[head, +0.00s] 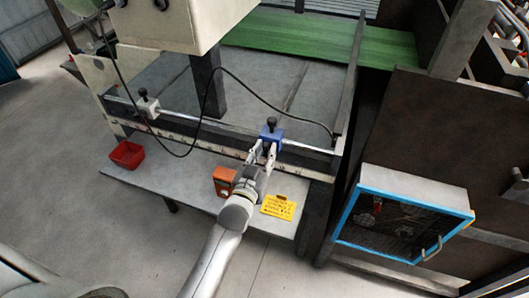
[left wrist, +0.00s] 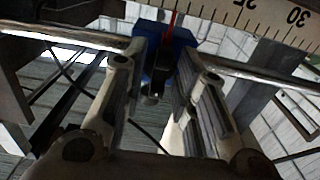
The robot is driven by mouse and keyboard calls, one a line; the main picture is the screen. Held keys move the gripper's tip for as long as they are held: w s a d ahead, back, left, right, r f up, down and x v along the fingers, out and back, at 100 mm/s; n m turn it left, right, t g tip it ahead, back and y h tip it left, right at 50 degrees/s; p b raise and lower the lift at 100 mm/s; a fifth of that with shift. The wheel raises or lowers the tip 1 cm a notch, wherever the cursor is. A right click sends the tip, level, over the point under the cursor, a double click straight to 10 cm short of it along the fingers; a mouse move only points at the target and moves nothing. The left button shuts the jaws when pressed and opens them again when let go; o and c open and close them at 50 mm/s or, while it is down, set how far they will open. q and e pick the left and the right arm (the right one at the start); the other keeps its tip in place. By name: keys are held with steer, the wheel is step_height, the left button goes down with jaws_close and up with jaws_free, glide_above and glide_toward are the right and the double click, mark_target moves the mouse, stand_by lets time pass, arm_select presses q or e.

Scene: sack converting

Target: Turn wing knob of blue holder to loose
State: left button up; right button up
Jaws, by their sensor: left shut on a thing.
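The blue holder (head: 277,134) sits on the horizontal metal rod of the machine, with a black wing knob on it. In the left wrist view the blue holder (left wrist: 182,38) shows at the top centre, and the dark wing knob (left wrist: 157,72) hangs between my fingers. My left gripper (head: 262,151) reaches up to the front of the holder. In the left wrist view its two fingers (left wrist: 158,85) stand on either side of the knob, shut on it. The exact contact is partly hidden. My right gripper is in neither view.
A white holder (head: 148,106) sits further left on the rod. A ruler strip runs below the rod. On the shelf are a red bin (head: 127,154), an orange box (head: 223,181) and a yellow sign (head: 279,207). A blue-framed cabinet (head: 401,212) stands at right. A black cable loops across.

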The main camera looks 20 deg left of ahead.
arm_select(q)
steer(key=shift+f, duration=0.1)
steer(key=o, duration=0.7)
steer(key=s, duration=1.2)
steer(key=shift+a, duration=0.2)
